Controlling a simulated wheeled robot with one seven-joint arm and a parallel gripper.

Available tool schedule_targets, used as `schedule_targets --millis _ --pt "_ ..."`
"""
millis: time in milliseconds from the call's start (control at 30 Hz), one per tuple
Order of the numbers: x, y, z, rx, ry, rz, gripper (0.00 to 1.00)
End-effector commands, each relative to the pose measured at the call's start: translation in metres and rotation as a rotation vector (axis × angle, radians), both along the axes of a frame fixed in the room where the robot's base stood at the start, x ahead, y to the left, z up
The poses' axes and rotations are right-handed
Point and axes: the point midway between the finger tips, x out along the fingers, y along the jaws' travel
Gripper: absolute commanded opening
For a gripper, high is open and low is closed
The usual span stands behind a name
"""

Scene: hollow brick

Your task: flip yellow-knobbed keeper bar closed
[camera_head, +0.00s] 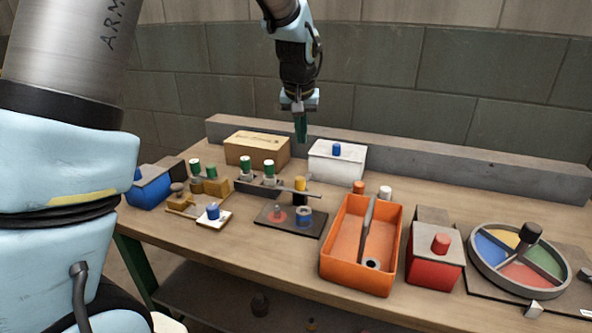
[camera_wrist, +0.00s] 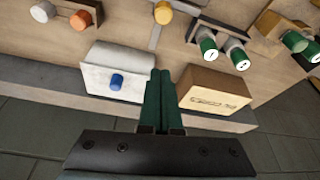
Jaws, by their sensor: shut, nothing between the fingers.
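The yellow knob (camera_head: 300,184) stands upright on the table, left of the orange bin. A thin grey bar (camera_head: 312,194) runs sideways at its foot, toward the green-capped pieces. In the wrist view the yellow knob (camera_wrist: 163,13) is at the top edge, with a short grey strip (camera_wrist: 156,38) below it; the rest of the bar is cut off or hidden. My gripper (camera_head: 301,139) hangs above the back of the table, behind the knob and apart from it. Its green fingers (camera_wrist: 160,73) are together and empty, pointing between the white and cardboard boxes.
A white box with a blue knob (camera_head: 322,160) and a cardboard box (camera_head: 245,152) stand at the back. Green-capped pieces (camera_head: 269,167) stand left of the yellow knob. The orange bin (camera_head: 336,274), red box (camera_head: 433,270) and coloured wheel (camera_head: 492,270) are to the right. A wall lies behind.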

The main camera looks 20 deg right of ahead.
Motion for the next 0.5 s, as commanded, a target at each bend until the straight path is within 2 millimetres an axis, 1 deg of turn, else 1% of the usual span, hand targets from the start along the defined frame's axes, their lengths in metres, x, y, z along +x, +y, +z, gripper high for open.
schedule_targets --millis 167,267,367,500 --pt "0.001 0.0 -0.003 0.001 0.001 0.0 0.0" --pt "0.003 -0.001 -0.012 0.003 0.003 0.001 0.0" --pt "0.008 -0.003 -0.027 0.004 0.003 0.002 0.0" --pt "0.016 -0.008 -0.054 0.005 0.004 0.001 0.0"
